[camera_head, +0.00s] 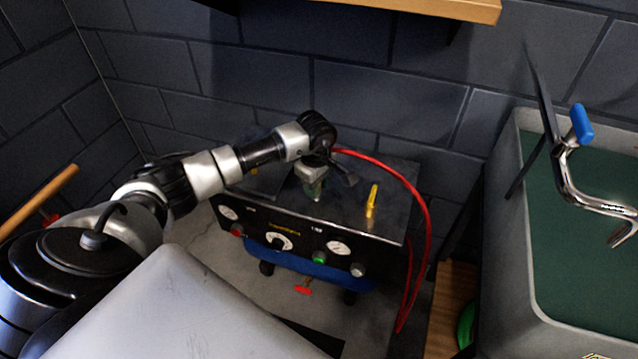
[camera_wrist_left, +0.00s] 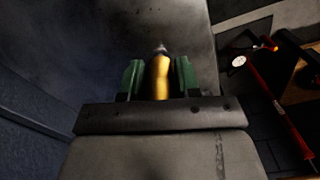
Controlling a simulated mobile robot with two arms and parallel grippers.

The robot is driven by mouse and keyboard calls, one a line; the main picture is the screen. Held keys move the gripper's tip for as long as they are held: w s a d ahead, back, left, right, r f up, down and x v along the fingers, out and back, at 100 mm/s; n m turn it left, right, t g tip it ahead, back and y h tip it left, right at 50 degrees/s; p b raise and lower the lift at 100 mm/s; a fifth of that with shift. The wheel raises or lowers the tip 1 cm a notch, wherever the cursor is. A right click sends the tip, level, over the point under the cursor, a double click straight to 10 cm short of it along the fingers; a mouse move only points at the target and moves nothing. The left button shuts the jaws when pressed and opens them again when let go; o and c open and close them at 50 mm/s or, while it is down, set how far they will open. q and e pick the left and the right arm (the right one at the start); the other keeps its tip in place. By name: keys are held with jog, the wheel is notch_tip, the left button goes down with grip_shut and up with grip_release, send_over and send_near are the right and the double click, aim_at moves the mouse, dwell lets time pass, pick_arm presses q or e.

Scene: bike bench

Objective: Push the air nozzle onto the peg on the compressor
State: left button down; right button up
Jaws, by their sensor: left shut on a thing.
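My left gripper (camera_head: 313,187) reaches in from the left, above the top of the compressor (camera_head: 335,208). In the left wrist view its green fingers (camera_wrist_left: 160,78) are shut on a brass-coloured piece with a silver tip, which I take to be the air nozzle (camera_wrist_left: 160,76). A red hose (camera_head: 424,215) runs from beside the gripper to the right and down. The yellow peg (camera_head: 371,201) stands upright on the compressor top, right of the gripper and apart from it. In the head view the fingers mostly hide the nozzle. My right gripper is not in view.
The compressor front carries gauges (camera_head: 339,248) and knobs. A grey basin (camera_head: 509,255) stands at the right, with a bent metal tool with a blue grip (camera_head: 580,124) above it. A wooden shelf (camera_head: 440,8) juts out above. The compressor top around the peg is clear.

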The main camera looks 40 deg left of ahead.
pick_arm(q)
jog(key=shift+f, duration=0.15)
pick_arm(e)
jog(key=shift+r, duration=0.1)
pick_arm(q)
jog(key=shift+f+b, duration=0.6)
jog(key=shift+b, duration=0.05)
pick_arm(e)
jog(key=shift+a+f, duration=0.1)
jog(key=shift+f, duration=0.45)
pick_arm(q)
jog(key=c, duration=0.7)
grip_release()
notch_tip(320, 180, up, 8)
jog(key=shift+p, duration=0.85)
notch_tip(320, 180, up, 2)
jog(key=shift+r, duration=0.55)
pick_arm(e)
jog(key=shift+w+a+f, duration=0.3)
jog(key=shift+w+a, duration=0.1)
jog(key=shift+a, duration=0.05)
